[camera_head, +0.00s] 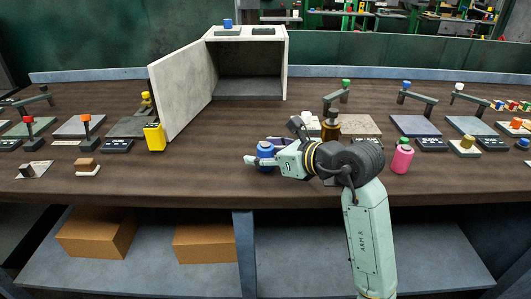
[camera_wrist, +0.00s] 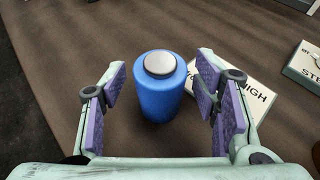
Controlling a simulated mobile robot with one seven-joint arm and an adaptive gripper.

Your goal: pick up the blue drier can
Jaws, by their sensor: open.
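The blue drier can (camera_wrist: 160,97) is a blue cylinder with a grey-white round top, standing upright on the brown table. In the wrist view it stands between the two purple-padded fingers of my gripper (camera_wrist: 161,105), with a gap on each side. My gripper is open and does not touch the can in that view. In the head view the can (camera_head: 265,154) is at the middle of the table near the front, and my gripper (camera_head: 264,160) is around it, partly hiding it.
A white label card (camera_wrist: 235,88) lies close behind the right finger. A pink bottle (camera_head: 402,157) stands right of my arm. An open grey box (camera_head: 250,60) stands at the back, its door (camera_head: 183,90) swung left.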

